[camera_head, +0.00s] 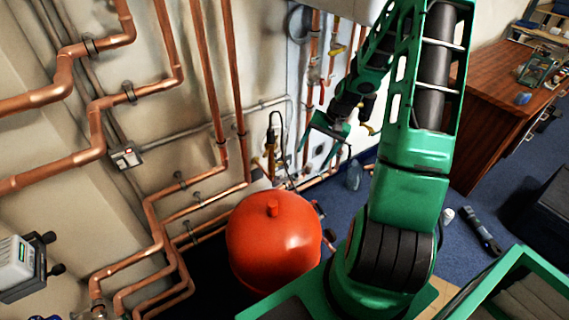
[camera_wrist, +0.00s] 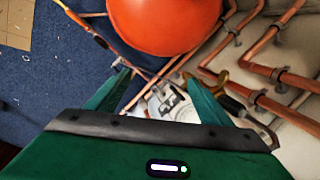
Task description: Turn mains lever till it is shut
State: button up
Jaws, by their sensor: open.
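I cannot tell for sure which handle is the mains lever. A small yellow lever (camera_head: 338,50) sits on the copper pipes at the back wall, above my gripper. Another yellow piece (camera_head: 369,129) shows just right of my gripper. In the wrist view a yellow handle (camera_wrist: 220,80) shows beside the right finger, apart from the space between the fingers. My gripper (camera_head: 326,124) is in front of the wall pipes, right of the red tank. In the wrist view its green fingers are spread (camera_wrist: 156,85), with nothing held. My own arm hides part of the wall.
A round red tank (camera_head: 273,240) stands on the floor, close to my arm; it also shows in the wrist view (camera_wrist: 165,22). Copper pipes (camera_head: 150,90) run along the left wall. A wooden desk (camera_head: 490,110) is at right. Blue carpet (camera_head: 470,210) lies between, with a torch-like tool (camera_head: 482,232).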

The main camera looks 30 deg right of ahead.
aim_at(286, 161)
jog(key=w+f+m+t, duration=0.2)
jog(key=w+f, duration=0.4)
jog(key=w+f+m+t+y, duration=0.1)
jog(key=w+f+m+t, duration=0.1)
jog(key=w+f, duration=0.3)
jog(key=w+a+f+m+t+y, duration=0.1)
jog(key=w+f+m, duration=0.1)
jog(key=w+f, duration=0.4)
jog(key=shift+w+a+f+t, duration=0.1)
jog(key=shift+w+f+t, duration=0.1)
jog(key=shift+f, duration=0.35)
jog(key=shift+w+f+t, duration=0.15)
jog(key=shift+f+t, duration=0.05)
jog(key=shift+f, duration=0.3)
jog(key=c, duration=1)
